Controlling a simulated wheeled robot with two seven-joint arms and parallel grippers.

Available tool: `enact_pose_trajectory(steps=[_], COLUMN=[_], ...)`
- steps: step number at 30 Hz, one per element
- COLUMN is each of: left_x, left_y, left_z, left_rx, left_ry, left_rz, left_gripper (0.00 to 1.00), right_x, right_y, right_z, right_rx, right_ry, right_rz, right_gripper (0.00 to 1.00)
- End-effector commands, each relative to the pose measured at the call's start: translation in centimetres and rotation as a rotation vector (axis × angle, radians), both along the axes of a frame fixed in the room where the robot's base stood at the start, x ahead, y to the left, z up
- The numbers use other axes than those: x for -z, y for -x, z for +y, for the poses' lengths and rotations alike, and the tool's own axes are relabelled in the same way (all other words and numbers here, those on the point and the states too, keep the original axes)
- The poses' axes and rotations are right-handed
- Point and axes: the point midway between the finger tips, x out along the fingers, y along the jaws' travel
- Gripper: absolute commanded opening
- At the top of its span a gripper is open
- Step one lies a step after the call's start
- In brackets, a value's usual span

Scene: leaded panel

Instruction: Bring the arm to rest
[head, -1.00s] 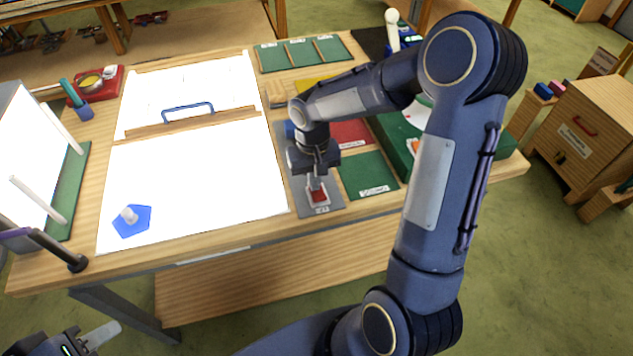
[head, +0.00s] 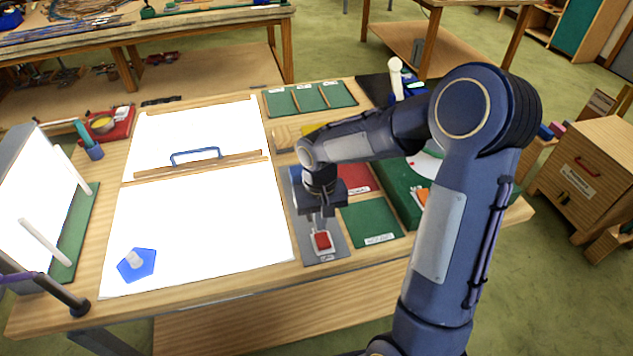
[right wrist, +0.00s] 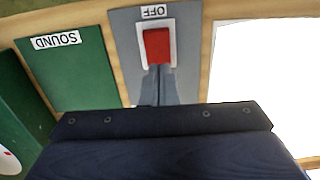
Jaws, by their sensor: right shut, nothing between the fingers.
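My right gripper (head: 321,224) is shut and empty, pointing down over a grey switch plate (head: 304,222) at the front of the bench. Just beyond its fingertips is a red rocker switch (head: 322,241) in a white frame. In the right wrist view the shut fingers (right wrist: 158,72) end at the near edge of the red switch (right wrist: 157,46), beside an "OFF" label (right wrist: 153,12). I cannot tell whether they touch it. My right arm reaches across the right side of the bench. My left gripper is out of view.
A bright white panel (head: 215,235) fills the bench's middle, with a blue pentagon (head: 128,267) and a blue handle (head: 195,152) on it. A green mat (head: 370,222) lies right of the switch. A wooden cabinet (head: 580,170) stands at the right.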

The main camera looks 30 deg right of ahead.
Motion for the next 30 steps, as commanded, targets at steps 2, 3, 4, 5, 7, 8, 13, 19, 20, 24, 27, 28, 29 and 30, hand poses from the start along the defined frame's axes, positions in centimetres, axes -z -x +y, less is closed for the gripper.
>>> enact_pose_trajectory(steps=[2,3,4,5,7,8,13,19,20,24,27,28,29,30], left_x=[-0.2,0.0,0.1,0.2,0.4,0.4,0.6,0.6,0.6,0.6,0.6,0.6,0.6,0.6], left_y=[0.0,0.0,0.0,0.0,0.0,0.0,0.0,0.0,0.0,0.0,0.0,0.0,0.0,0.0], left_z=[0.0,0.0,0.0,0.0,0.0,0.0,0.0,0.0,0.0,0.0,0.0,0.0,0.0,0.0], left_rx=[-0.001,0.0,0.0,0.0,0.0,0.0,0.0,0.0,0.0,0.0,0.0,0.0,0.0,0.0], left_ry=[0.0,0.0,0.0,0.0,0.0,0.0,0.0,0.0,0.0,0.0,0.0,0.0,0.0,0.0], left_rz=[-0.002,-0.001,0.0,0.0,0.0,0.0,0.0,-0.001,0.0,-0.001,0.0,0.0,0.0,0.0], left_gripper=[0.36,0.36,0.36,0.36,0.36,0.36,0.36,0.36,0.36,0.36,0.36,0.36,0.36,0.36], right_x=[-2.2,-3.2,-3.9,-4.7,-6.2,-6.9,-9.5,-10.8,-10.8,-11.1,-12.1,-12.5,-12.9,-13.4], right_y=[-0.7,-0.9,-1.1,-1.2,-1.5,-1.6,-2.1,-2.2,-2.3,-1.9,-0.3,0.4,1.4,2.8], right_z=[-0.1,-0.2,-0.2,-0.2,-0.3,-0.3,-0.4,-0.5,-0.5,-0.5,-0.5,-0.5,-0.4,-0.3], right_rx=[-0.001,-0.002,-0.001,-0.002,-0.004,-0.004,-0.005,-0.006,-0.006,-0.007,-0.015,-0.018,-0.022,-0.028], right_ry=[0.001,0.002,0.001,0.001,0.001,0.001,0.002,0.001,0.001,-0.003,-0.025,-0.036,-0.049,-0.068], right_rz=[-0.015,-0.016,-0.018,-0.018,-0.018,-0.018,-0.016,-0.015,-0.015,-0.022,-0.058,-0.075,-0.095,-0.126], right_gripper=[0.0,0.0,0.0,0.0,0.0,0.0,0.0,0.0,0.0,0.0,0.0,0.0,0.0,0.0])
